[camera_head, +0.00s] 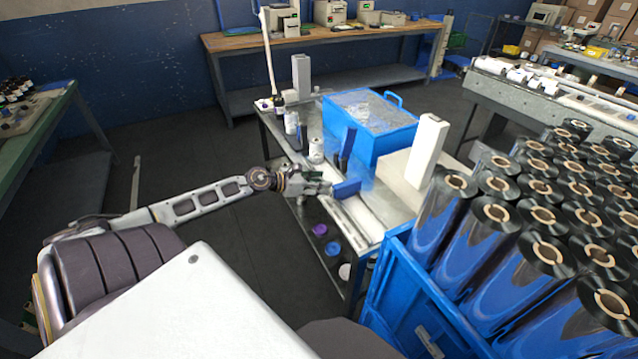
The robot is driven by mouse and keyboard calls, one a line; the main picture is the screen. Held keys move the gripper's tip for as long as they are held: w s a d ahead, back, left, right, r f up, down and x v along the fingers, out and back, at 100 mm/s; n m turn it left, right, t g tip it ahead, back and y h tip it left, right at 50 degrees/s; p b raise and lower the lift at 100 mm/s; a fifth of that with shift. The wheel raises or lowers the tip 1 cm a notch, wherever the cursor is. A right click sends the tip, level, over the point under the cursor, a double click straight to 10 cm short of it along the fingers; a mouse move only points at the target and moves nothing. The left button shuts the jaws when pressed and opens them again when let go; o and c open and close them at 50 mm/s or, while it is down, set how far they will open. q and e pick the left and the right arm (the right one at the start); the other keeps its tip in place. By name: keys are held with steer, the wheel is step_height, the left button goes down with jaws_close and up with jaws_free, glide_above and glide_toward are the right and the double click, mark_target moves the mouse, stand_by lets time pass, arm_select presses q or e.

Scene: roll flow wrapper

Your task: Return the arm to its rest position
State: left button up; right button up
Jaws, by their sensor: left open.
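My left arm (205,200) reaches in from the left, stretched out toward the metal work table (372,222). My left gripper (325,183) is open at the near left edge of that table. A small blue block-like part (347,188) shows just beyond the fingertips. I cannot tell whether the fingers touch it. My right gripper is not in view.
A blue machine box (370,120) and white spools (316,150) stand on the work table.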

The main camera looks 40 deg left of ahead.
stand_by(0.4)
